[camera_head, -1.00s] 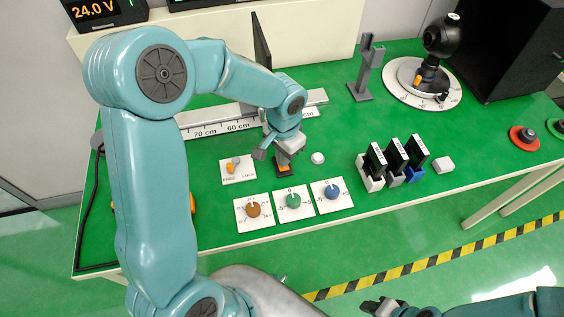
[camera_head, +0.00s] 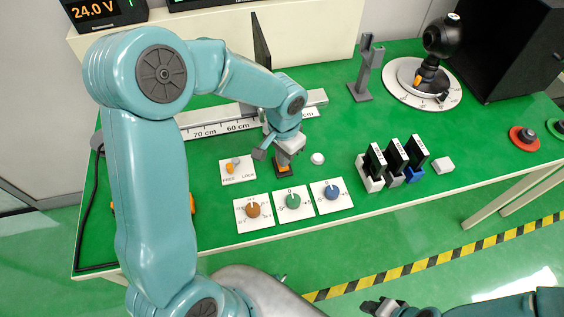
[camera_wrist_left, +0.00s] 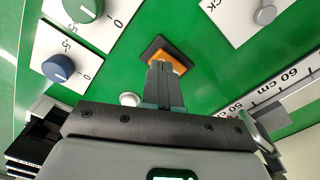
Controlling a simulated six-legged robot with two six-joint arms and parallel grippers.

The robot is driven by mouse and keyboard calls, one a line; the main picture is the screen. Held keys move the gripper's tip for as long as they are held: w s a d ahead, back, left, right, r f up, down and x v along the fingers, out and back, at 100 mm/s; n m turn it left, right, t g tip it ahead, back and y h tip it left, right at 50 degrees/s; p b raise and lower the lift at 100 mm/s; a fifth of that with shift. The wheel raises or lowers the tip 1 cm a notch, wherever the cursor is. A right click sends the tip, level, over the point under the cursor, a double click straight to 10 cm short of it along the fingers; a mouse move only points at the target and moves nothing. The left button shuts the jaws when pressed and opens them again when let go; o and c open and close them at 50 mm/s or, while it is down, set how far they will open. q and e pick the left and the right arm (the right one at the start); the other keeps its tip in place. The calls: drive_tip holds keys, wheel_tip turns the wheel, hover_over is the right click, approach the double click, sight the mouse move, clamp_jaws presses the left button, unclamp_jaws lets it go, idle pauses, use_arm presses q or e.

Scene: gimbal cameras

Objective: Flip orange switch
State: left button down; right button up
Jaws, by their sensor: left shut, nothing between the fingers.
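The orange switch (camera_wrist_left: 177,60) sits in a dark square housing on the green table, and its orange rocker shows in the left wrist view. In the head view its dark housing (camera_head: 283,172) shows just below my left gripper (camera_head: 284,158). My left gripper is shut and empty. In the left wrist view its fingertips (camera_wrist_left: 164,66) overlap the near part of the rocker; I cannot tell whether they touch it. My right gripper (camera_head: 381,306) is at the bottom edge of the head view, away from the table, and its jaw state is unclear.
Orange, green and blue knobs on white plates (camera_head: 293,201) stand in front of the switch. A FREE/LOCK lever plate (camera_head: 238,170) is to its left, a white round button (camera_head: 318,158) to its right. A scaled rail (camera_head: 225,127) lies behind. Upright card holders (camera_head: 396,160) stand further right.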

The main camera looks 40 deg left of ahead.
use_arm(q)
drive_tip(key=shift+f+b, duration=0.95)
drive_tip(key=shift+f, duration=0.1)
idle(0.8)
drive_tip(key=shift+s+r, duration=0.1)
drive_tip(key=shift+r+p, duration=0.7)
drive_tip(key=shift+r, duration=0.05)
drive_tip(key=shift+r+p, duration=0.55)
drive_tip(key=shift+r, duration=0.3)
wheel_tip(320, 180, up, 2)
drive_tip(key=shift+r+p, duration=0.1)
drive_tip(key=shift+p, duration=0.75)
drive_tip(key=shift+r+p, duration=0.55)
drive_tip(key=shift+r, duration=0.3)
drive_tip(key=shift+f, duration=0.1)
